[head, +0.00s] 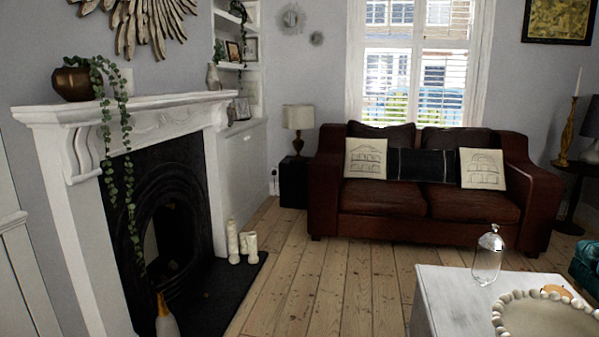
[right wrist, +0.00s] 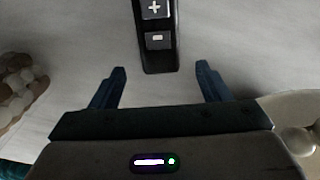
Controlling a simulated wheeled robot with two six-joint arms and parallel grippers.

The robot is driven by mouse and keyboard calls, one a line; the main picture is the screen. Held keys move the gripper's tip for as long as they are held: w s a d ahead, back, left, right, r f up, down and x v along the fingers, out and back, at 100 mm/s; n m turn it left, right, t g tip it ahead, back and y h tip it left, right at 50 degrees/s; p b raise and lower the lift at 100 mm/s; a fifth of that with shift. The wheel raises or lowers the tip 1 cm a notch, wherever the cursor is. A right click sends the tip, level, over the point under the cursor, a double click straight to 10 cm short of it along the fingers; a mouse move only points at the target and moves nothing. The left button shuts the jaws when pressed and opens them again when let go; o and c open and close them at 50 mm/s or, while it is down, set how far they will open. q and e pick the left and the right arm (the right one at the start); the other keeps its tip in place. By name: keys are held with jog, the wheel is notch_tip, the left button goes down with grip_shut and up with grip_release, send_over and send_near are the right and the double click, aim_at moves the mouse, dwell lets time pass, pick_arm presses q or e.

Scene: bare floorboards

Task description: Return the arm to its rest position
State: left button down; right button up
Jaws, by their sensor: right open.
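My right gripper (right wrist: 160,88) shows in the right wrist view with its two dark fingers spread apart. It is open and nothing is between the fingertips except the pale surface and the near end of a black device (right wrist: 158,58). The device has a plus and a minus button and lies just beyond the fingers. I cannot tell the gap between the fingers and the surface. Neither arm shows in the head view, and my left gripper is out of sight.
A white table (head: 455,300) at the lower right of the head view bears a glass cloche (head: 488,258) and a beaded tray (head: 497,323). A brown sofa (head: 380,197) stands beyond. A white fireplace (head: 85,230) and candles (head: 233,242) are at left. Floorboards (head: 330,290) between are clear.

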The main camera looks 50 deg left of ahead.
notch_tip(320, 180, up, 8)
